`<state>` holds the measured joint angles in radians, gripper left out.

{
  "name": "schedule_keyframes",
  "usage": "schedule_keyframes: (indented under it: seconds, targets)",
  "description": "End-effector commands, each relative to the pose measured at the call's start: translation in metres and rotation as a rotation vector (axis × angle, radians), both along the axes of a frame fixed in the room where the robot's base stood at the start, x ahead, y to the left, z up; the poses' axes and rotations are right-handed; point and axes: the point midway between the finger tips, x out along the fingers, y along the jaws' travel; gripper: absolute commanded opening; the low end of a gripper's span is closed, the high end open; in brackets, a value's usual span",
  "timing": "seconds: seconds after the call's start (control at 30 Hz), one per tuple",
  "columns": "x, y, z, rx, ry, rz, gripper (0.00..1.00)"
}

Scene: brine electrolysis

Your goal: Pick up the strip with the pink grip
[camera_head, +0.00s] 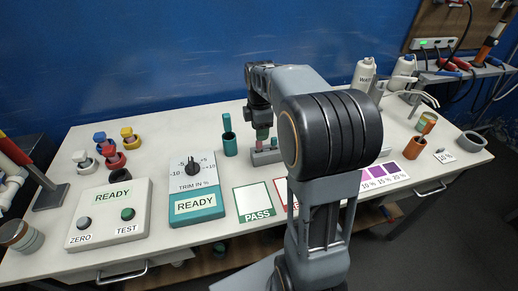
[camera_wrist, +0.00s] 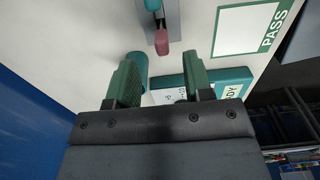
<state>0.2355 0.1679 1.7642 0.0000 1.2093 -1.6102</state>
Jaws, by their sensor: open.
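The strip with the pink grip (camera_wrist: 161,42) stands in a grey holder (camera_wrist: 173,20) in the wrist view. The pink grip lies ahead of the gap between the fingertips in the wrist view. In the head view my gripper (camera_head: 263,116) is above the holder (camera_head: 264,158), partly hidden by my arm.
A teal cup (camera_head: 229,143) stands left of the holder. The trim dial panel (camera_head: 193,170) and PASS card (camera_head: 254,202) lie nearer the front. Bottles (camera_head: 365,75) and an orange cup (camera_head: 415,147) are at right. My arm hides part of the table.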

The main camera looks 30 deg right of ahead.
Motion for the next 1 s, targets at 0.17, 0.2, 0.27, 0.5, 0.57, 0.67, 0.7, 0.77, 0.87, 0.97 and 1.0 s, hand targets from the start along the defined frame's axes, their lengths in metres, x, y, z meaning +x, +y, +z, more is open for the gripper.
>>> schedule_keyframes:
  seconds: [0.17, 0.2, 0.27, 0.5, 0.57, 0.67, 0.7, 0.77, 0.87, 0.97, 1.0]
  targets:
    - [-0.001, 0.001, -0.012, 0.001, 0.003, -0.002, 0.47]
    - [-0.001, 0.001, -0.017, 0.001, 0.004, -0.002, 0.47]
    - [-0.002, 0.002, -0.026, 0.001, 0.005, -0.004, 0.47]
    - [-0.001, 0.003, -0.051, 0.0, 0.001, -0.005, 0.47]
    - [-0.001, 0.003, -0.054, 0.0, 0.001, -0.004, 0.47]
    - [-0.001, 0.003, -0.055, 0.0, 0.001, -0.004, 0.47]
    - [-0.001, 0.003, -0.055, 0.0, 0.001, -0.004, 0.47]
    - [-0.001, 0.003, -0.054, 0.0, 0.001, -0.004, 0.47]
    - [-0.001, 0.003, -0.054, 0.0, 0.0, -0.004, 0.42]
    - [-0.001, 0.003, -0.054, 0.0, 0.0, -0.004, 0.32]
    - [-0.001, 0.003, -0.054, 0.0, 0.0, -0.004, 0.29]
